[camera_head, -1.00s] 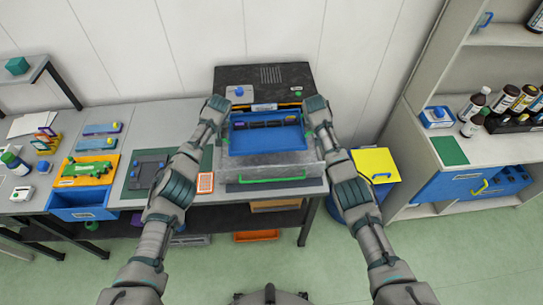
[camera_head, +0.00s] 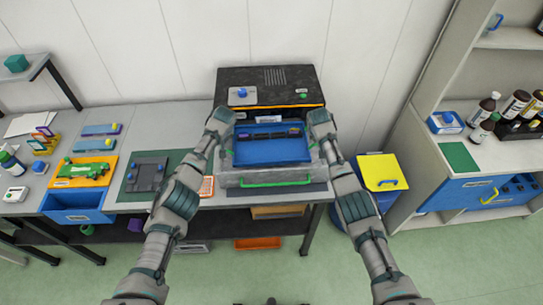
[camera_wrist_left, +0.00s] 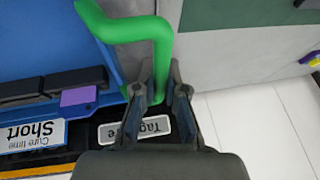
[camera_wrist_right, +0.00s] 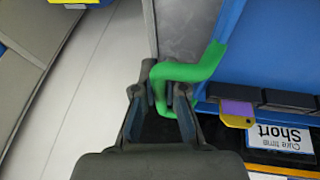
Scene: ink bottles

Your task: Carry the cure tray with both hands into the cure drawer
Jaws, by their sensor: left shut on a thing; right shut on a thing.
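The blue cure tray (camera_head: 270,150) is held roughly level over the grey, open-topped cure drawer (camera_head: 232,180). A green handle stands at each end of the tray. My left gripper (camera_wrist_left: 160,92) is shut on the left handle (camera_wrist_left: 135,28). My right gripper (camera_wrist_right: 163,95) is shut on the right handle (camera_wrist_right: 190,75). Dark pieces and a purple piece (camera_wrist_left: 78,96) lie along the tray's far side. The drawer is pulled out from the black unit (camera_head: 265,80) and has a green front handle (camera_head: 265,183). The tray hides the drawer's inside, so I cannot tell whether it touches the floor.
A "Cure time Short" label (camera_wrist_right: 280,145) shows just beyond the tray. An orange tray with a green object (camera_head: 85,170) and a dark plate (camera_head: 147,172) lie to the left. A yellow-topped bin (camera_head: 380,172) and a bottle shelf (camera_head: 490,150) are to the right.

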